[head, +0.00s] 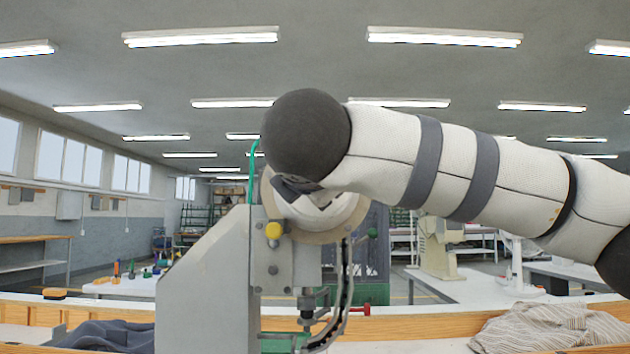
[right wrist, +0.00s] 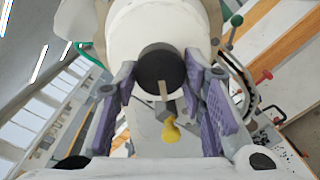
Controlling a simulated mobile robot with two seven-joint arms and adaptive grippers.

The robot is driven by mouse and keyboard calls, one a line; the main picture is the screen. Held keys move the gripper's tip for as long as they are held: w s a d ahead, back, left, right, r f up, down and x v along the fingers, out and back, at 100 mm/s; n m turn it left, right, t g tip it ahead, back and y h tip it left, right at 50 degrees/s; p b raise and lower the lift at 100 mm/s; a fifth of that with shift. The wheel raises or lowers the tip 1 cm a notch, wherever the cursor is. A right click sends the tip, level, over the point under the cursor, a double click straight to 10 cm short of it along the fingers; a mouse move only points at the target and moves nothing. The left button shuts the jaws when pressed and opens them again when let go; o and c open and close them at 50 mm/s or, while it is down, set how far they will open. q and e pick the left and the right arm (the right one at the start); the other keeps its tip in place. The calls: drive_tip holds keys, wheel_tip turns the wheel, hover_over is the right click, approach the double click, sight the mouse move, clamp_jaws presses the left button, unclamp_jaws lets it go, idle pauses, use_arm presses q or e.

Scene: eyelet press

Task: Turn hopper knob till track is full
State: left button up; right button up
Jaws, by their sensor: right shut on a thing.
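The grey eyelet press (head: 205,290) stands in front of me with its round hopper (head: 345,215) at the top, mostly hidden by my right arm. In the right wrist view, the pale hopper drum (right wrist: 155,25) has a black knob (right wrist: 161,66) with a light mark at its centre. My right gripper (right wrist: 162,82) has its purple-padded fingers on both sides of this knob, shut on it. The curved track (head: 341,290) runs down from the hopper; I cannot tell how full it is. My left gripper is not in view.
A yellow knob (head: 273,231) sits on the press head below the hopper, and a red-ended handle (head: 360,310) sticks out lower right. Dark cloth (head: 105,335) lies at left and striped cloth (head: 550,328) at right, near the wooden edge.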

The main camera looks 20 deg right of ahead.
drive_tip(key=shift+m, duration=1.2)
drive_tip(key=shift+r, duration=0.1)
drive_tip(key=o, duration=1.2)
drive_tip(key=shift+c, duration=0.2)
drive_tip(key=v, duration=1.2)
